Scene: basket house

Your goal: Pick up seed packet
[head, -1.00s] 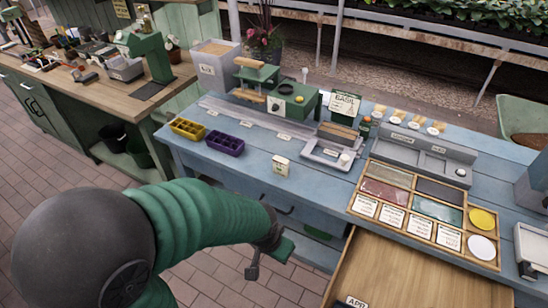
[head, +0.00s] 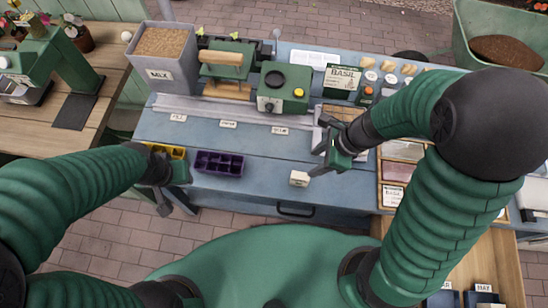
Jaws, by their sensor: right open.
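A small cream-white packet (head: 299,178), which looks like the seed packet, stands on the blue bench near its front edge. Its print is too small to read. My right gripper (head: 322,162) is open, just to the right of the packet and slightly above it, with its fingers pointing down toward the bench. It is apart from the packet and holds nothing. My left gripper (head: 176,206) hangs in front of the bench's front edge at the left, its fingers apart and empty.
A purple tray (head: 219,163) and a yellow tray (head: 165,151) lie left of the packet. A green machine (head: 284,88) and a grey mix bin (head: 160,56) stand behind. My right arm partly hides the wooden seed tray (head: 391,196). Bench around the packet is clear.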

